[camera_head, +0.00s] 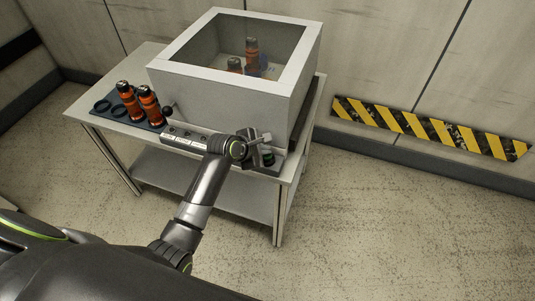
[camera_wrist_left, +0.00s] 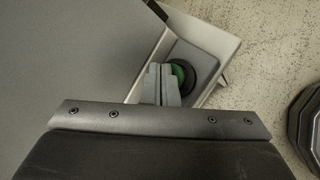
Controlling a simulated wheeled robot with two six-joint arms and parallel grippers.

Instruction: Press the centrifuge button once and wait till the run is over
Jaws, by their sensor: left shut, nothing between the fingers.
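The centrifuge (camera_head: 222,83) is a pale grey box with a see-through window on top. Orange bottles with dark caps (camera_head: 252,50) show inside it. The green button (camera_head: 267,155) sits in a dark ring at the right end of its front ledge, and it also shows in the left wrist view (camera_wrist_left: 180,74). My left gripper (camera_head: 264,142) is shut and empty. Its fingertips are at the button and partly cover it in the left wrist view (camera_wrist_left: 163,82). I cannot tell whether they touch it. My right gripper is not in view.
The centrifuge stands on a grey table (camera_head: 101,120) with a lower shelf. On the left, a dark rack (camera_head: 118,112) holds two orange bottles (camera_head: 150,105) beside empty ring-shaped places. A striped yellow-black strip (camera_head: 430,130) marks the wall. The floor in front and right is clear.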

